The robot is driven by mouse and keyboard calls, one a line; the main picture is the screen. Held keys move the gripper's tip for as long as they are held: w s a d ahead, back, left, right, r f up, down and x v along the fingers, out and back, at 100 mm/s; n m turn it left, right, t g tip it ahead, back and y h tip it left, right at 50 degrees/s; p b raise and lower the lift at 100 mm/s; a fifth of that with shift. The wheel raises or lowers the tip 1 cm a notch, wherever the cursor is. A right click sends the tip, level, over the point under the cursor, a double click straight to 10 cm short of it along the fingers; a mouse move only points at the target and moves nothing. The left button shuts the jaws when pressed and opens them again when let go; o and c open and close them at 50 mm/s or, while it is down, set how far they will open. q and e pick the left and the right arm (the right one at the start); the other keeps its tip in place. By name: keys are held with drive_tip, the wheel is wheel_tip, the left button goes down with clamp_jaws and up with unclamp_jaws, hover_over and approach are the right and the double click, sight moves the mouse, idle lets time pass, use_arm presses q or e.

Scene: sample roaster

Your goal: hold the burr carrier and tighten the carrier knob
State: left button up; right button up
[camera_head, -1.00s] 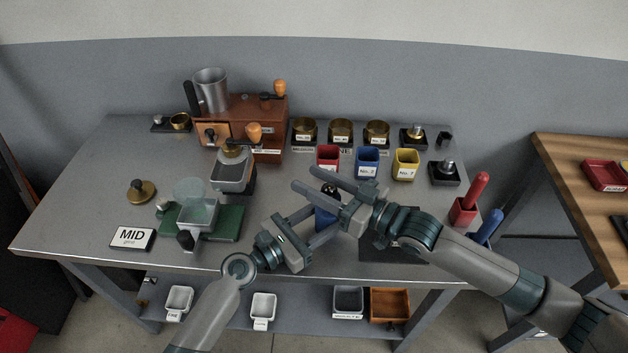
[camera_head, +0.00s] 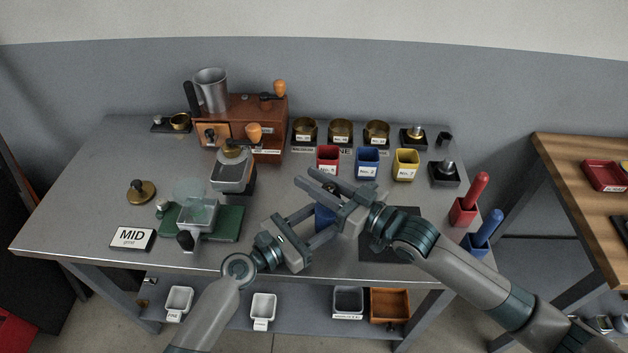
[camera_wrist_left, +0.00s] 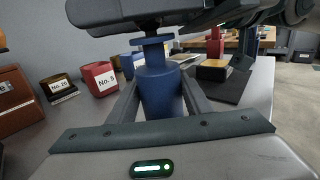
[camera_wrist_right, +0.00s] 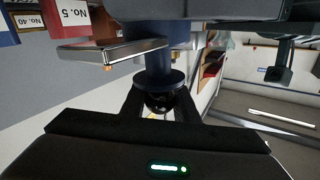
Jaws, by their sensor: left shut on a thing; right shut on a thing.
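The burr carrier (camera_head: 324,217) is a blue cylinder above the front middle of the bench, partly hidden by the grippers in the head view. My left gripper (camera_head: 326,222) is shut on its body; the left wrist view shows the blue body (camera_wrist_left: 160,92) upright between the fingers, with a flange above. My right gripper (camera_head: 312,182) is shut on the carrier knob at the top. In the right wrist view the dark round knob (camera_wrist_right: 160,102) sits between the fingers, beside the carrier's flange (camera_wrist_right: 160,78).
A red cup (camera_head: 327,157), blue cup (camera_head: 367,164) and yellow cup (camera_head: 405,163) stand behind the grippers. A dark mat (camera_head: 375,250) lies under my right arm. Red (camera_head: 463,210) and blue (camera_head: 477,243) handled holders stand at the right edge. A green base (camera_head: 228,222) is at left.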

drive_tip(key=shift+m+t+h, duration=0.4)
drive_tip(key=shift+t, duration=0.1)
drive_tip(key=o, duration=1.1)
drive_tip(key=shift+c, duration=0.2)
drive_tip(key=shift+d, duration=0.15)
drive_tip(key=v, duration=1.1)
drive_tip(key=shift+s+d, duration=0.3)
